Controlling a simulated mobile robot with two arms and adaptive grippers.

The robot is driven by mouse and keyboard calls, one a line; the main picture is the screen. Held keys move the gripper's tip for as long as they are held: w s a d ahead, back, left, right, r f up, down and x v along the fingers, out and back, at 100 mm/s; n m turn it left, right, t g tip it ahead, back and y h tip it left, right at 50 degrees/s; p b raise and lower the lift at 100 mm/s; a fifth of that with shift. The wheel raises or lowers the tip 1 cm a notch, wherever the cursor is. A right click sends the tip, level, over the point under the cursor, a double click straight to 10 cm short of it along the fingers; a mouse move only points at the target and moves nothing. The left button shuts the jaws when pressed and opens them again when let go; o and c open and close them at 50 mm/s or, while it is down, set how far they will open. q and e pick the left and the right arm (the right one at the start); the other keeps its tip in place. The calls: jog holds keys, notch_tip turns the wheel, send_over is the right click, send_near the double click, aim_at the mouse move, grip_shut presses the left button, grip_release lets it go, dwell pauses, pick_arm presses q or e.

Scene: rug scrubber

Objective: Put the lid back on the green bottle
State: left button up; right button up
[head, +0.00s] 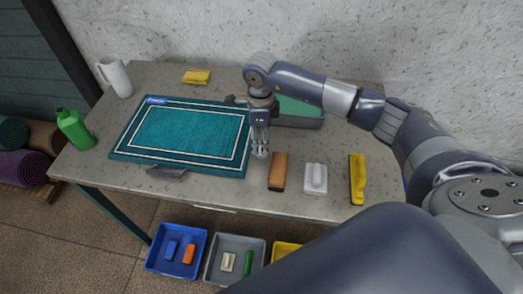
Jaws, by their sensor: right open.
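The green bottle (75,130) stands on the left end of the grey table, beside the teal rug. Its narrow top is small, and I cannot tell whether a lid sits on it. I cannot make out a separate lid on the table. My right gripper (260,152) points down at the right edge of the rug, well to the right of the bottle. It is open, with nothing seen between its fingers. My left gripper is not in view.
The teal rug (190,136) lies mid-table. A white jug (115,77) and a yellow brush (196,77) stand behind. A brown block (278,172), white brush (315,178) and yellow brush (357,180) line the right front. Blue (158,262) and grey (212,272) trays sit below.

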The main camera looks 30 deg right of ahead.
jog(key=f+p, duration=0.1)
jog(key=f, duration=0.2)
jog(key=shift+s+f+p, duration=0.2)
jog(key=shift+f+p, duration=0.15)
jog(key=shift+p, duration=0.05)
jog(key=shift+d+f, duration=0.1)
jog(key=shift+f, duration=0.45)
jog(key=c, duration=0.8)
